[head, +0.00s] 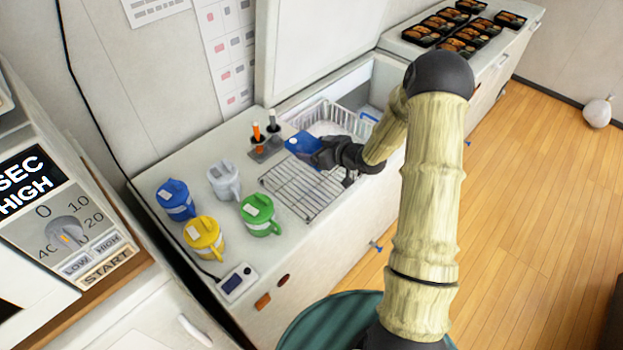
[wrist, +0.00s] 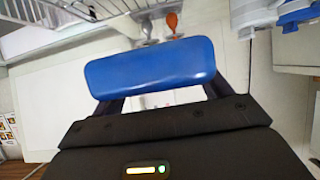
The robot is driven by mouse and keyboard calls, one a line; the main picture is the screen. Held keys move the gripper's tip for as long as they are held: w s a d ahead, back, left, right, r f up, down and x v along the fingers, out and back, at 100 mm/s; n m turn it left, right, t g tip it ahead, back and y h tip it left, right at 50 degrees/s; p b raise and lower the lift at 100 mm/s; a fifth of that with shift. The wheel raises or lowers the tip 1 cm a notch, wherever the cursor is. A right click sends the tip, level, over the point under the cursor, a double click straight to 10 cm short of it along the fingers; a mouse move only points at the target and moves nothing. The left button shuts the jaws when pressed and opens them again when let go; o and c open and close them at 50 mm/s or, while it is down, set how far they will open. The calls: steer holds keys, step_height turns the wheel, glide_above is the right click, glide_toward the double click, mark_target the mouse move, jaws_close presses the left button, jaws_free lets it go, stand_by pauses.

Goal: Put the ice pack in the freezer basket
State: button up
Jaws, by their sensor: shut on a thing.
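The ice pack (head: 302,142) is a flat blue block. My gripper (head: 318,150) is shut on it and holds it above the counter, near the far end of a wire rack. In the wrist view the ice pack (wrist: 150,70) lies across between my two fingers, filling the space in front of the gripper. The freezer basket (head: 325,116) is a white wire basket inside the open chest freezer, just behind and to the right of the ice pack in the head view. Part of the basket is hidden behind my arm and gripper.
The wire rack (head: 300,188) lies on the counter below my gripper. Blue, white, yellow (head: 204,238) and green (head: 259,214) jugs stand to the left. A holder (head: 264,147) with an orange-handled and a grey-handled tool stands beside the ice pack. Filled bento trays (head: 462,42) sit farther back.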

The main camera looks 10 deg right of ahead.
steer(key=shift+r, duration=0.1)
steer(key=p, duration=0.2)
glide_above(315, 178)
steer(key=shift+a+f, duration=0.1)
steer(key=shift+f, duration=2.8)
steer(key=shift+f, duration=0.15)
step_height(315, 178, down, 3)
steer(key=shift+r+p, duration=0.1)
steer(key=shift+p, duration=0.35)
steer(key=shift+f, duration=0.55)
steer(key=shift+f, duration=0.2)
steer(key=o, duration=1.2)
